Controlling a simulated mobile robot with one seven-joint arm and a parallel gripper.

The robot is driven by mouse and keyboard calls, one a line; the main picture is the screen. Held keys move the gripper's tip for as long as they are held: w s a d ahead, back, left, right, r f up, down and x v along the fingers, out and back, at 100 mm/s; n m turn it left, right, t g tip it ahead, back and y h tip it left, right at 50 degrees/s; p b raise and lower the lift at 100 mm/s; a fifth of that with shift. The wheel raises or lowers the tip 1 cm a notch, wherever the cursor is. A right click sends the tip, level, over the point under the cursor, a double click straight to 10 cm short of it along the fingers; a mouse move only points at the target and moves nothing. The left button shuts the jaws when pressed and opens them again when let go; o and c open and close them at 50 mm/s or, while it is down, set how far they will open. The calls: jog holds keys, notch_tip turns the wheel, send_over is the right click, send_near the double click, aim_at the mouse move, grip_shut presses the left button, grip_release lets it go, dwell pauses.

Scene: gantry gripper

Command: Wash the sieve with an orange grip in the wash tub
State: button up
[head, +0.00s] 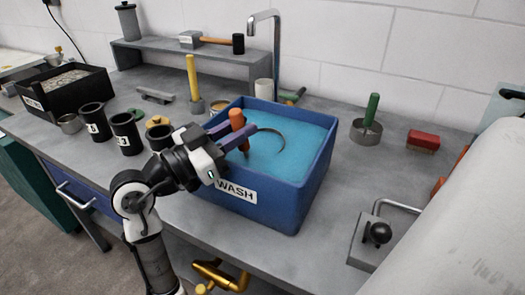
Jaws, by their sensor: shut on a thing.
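The sieve's orange grip (237,119) stands upright between the fingers of my gripper (238,134). My gripper is shut on it over the left part of the wash tub (312,190). The sieve's round rim (281,137) shows as a thin dark arc at the water surface, to the right of the grip. The rest of the sieve is hidden by the water and my gripper. The tub is blue, marked WASH, and filled with light blue water (300,125).
A sieve with a green grip (371,112) and a red brush (423,139) stand right of the tub. A yellow-gripped tool (193,80) stands behind it. Black cups (124,132) and a black bin (66,92) are at left. A tall faucet (276,50) rises behind the tub.

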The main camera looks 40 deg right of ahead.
dwell(0.4)
jog(key=shift+r, duration=0.35)
